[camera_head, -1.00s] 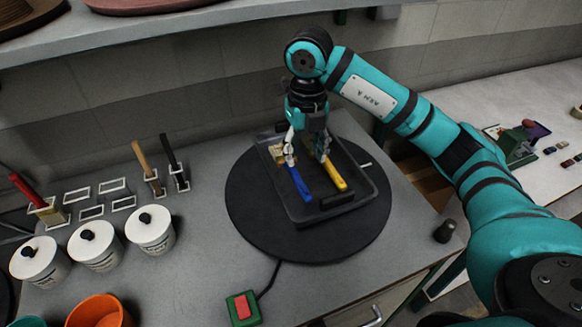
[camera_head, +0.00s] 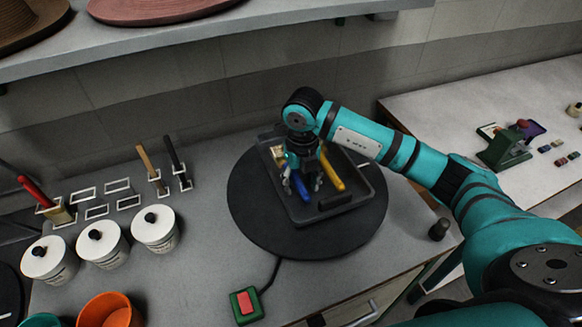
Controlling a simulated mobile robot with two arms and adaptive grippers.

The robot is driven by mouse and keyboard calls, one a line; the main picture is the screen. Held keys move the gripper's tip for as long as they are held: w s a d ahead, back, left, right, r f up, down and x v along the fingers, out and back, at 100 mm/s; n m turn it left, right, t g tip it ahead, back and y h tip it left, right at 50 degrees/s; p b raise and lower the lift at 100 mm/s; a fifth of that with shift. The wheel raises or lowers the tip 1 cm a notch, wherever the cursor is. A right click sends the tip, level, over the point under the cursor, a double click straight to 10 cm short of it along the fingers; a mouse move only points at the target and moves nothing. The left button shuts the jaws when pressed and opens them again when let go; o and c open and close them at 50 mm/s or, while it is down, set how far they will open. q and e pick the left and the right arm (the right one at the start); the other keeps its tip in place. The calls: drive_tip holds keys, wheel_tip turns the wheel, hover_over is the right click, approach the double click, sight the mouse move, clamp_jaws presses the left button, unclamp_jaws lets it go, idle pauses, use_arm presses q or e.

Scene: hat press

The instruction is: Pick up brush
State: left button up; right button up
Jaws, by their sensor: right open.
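A blue-handled brush (camera_head: 301,190) and a yellow-handled brush (camera_head: 333,172) lie side by side in a dark tray (camera_head: 370,183). A pale brush head (camera_head: 277,153) shows at the tray's far left. My right gripper (camera_head: 303,184) points down into the tray, open, with its fingers on either side of the blue handle. I cannot tell whether they touch it. The gripper hides the middle of the blue brush. My left gripper is not in view.
The tray stands on a round black turntable (camera_head: 255,215). Upright tools in holders (camera_head: 160,187) and white lidded jars (camera_head: 155,230) stand left. A red button on a green box (camera_head: 245,305) and an orange bowl (camera_head: 110,312) are in front. A shelf with hats (camera_head: 150,8) hangs above.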

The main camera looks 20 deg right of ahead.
clamp_jaws()
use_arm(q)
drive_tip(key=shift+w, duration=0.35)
use_arm(e)
drive_tip(key=shift+r, duration=0.1)
